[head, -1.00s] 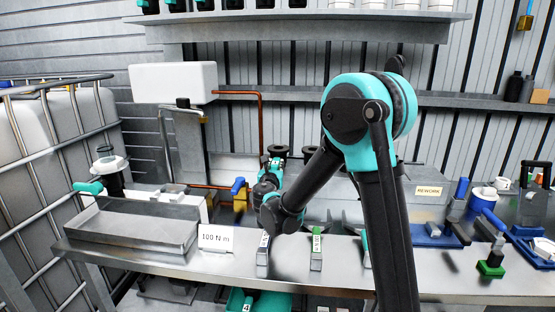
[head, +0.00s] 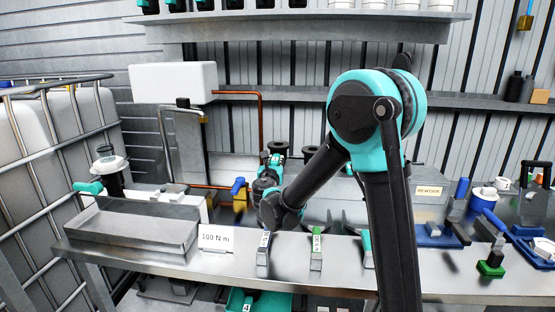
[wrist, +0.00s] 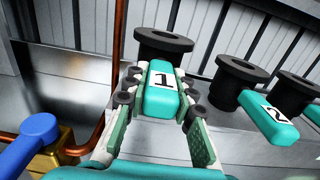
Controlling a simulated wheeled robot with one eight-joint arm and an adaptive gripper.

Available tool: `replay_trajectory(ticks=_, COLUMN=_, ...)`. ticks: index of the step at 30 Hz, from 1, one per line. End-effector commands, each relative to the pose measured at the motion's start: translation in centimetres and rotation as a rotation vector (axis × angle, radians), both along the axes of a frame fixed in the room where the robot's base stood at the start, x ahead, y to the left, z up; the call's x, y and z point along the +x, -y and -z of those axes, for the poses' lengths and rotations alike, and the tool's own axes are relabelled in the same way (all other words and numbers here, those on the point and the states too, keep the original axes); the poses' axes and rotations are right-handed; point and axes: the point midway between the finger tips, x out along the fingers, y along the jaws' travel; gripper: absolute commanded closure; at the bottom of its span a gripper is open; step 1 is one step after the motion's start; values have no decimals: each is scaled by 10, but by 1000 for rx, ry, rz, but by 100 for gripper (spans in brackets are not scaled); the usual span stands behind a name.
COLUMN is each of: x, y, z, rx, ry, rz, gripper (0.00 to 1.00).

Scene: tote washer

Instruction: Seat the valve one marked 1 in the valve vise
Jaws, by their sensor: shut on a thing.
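Valve one (wrist: 163,80) has a teal handle marked 1 and a black round flange behind it. It stands at the left end of a row of valves in the wrist view. My gripper (wrist: 157,88) is shut on the teal handle, one finger on each side. In the head view my gripper (head: 274,162) is at the back of the bench, largely hidden by my arm. A pale fixture with small grey blocks (head: 172,189) stands behind the tray at left; I cannot tell whether it is the valve vise.
Valve 2 (wrist: 268,118) stands close at right, with another black flange beyond it. A blue-handled brass tap (wrist: 35,140) and copper pipe (wrist: 119,50) are close at left. A grey tray (head: 135,225) and 100 N m sign (head: 216,238) sit on the bench.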

Motion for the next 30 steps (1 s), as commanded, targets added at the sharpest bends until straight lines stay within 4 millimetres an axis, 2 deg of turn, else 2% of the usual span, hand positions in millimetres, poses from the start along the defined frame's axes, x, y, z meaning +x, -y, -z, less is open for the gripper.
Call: replay_trajectory(ticks=30, x=0, y=0, z=-55, rx=0, ry=0, rz=0, gripper=100)
